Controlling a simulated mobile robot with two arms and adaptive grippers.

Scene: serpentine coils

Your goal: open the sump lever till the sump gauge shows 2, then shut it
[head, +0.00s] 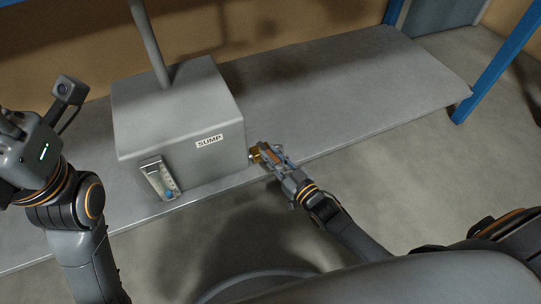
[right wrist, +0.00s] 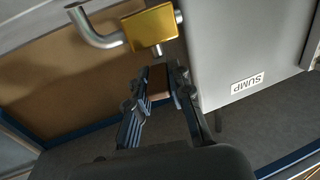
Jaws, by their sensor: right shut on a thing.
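The sump is a grey box (head: 180,112) labelled SUMP, and it also shows in the right wrist view (right wrist: 245,45). Its sump gauge (head: 158,176) is a pale upright strip on the front face, with a blue spot near the bottom; I cannot read its marks. A brass valve (right wrist: 152,27) sits on a metal pipe at the box's right side. My right gripper (head: 267,152) is at this valve, shut on the sump lever (right wrist: 158,78), which the fingers largely hide. My left arm is at the left edge; its gripper (head: 8,124) is mostly cut off.
The box stands on a grey shelf (head: 350,90) with blue posts (head: 487,70). A grey pipe (head: 150,45) rises from the box top. A bent metal pipe end (right wrist: 92,28) sticks out from the valve. The shelf right of the box is clear.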

